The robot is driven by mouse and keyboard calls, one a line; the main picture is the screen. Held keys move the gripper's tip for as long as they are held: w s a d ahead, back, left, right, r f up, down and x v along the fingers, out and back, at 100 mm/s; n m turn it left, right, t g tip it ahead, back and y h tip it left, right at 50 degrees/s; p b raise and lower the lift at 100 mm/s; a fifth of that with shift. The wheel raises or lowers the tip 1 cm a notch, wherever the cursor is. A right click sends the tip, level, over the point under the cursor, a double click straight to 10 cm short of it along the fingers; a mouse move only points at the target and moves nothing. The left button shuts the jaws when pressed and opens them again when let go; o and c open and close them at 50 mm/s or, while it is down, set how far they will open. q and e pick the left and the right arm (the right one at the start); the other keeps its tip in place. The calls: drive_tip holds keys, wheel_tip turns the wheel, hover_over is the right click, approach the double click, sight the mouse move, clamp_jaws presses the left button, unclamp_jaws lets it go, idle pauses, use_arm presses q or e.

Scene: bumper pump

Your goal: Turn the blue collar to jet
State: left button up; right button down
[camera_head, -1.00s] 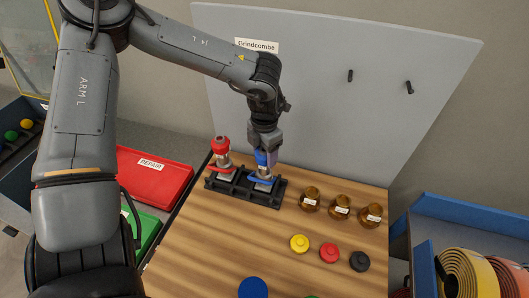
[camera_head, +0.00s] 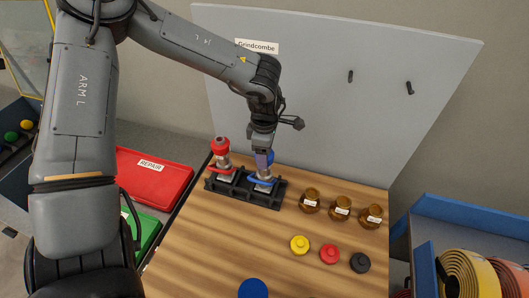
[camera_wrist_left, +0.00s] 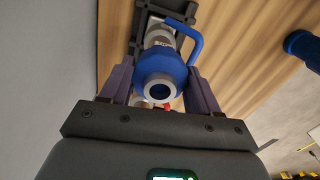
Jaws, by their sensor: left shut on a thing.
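The blue collar (camera_wrist_left: 163,68) sits on the upper end of the blue-handled metal pump (camera_head: 264,176), which stands in a black rack (camera_head: 236,191) on the wooden table. My left gripper (camera_head: 264,158) reaches down over it and is shut on the blue collar. In the left wrist view the two fingers (camera_wrist_left: 160,90) flank the collar, and its round open bore faces the camera. The collar's setting marks cannot be read. My right gripper is not in view.
A red-topped pump (camera_head: 221,158) stands close left in the same rack. Several brown jars (camera_head: 340,208) stand to the right. Yellow (camera_head: 299,245), red (camera_head: 329,254) and black (camera_head: 360,262) caps lie in front. A grey board (camera_head: 330,90) rises behind. The table's middle left is clear.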

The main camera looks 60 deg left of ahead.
use_arm(q)
drive_tip(key=shift+m, duration=0.6)
drive_tip(key=o, duration=1)
wheel_tip(320, 180, up, 11)
drive_tip(key=shift+f+p, duration=0.15)
drive_tip(key=shift+p, duration=0.4)
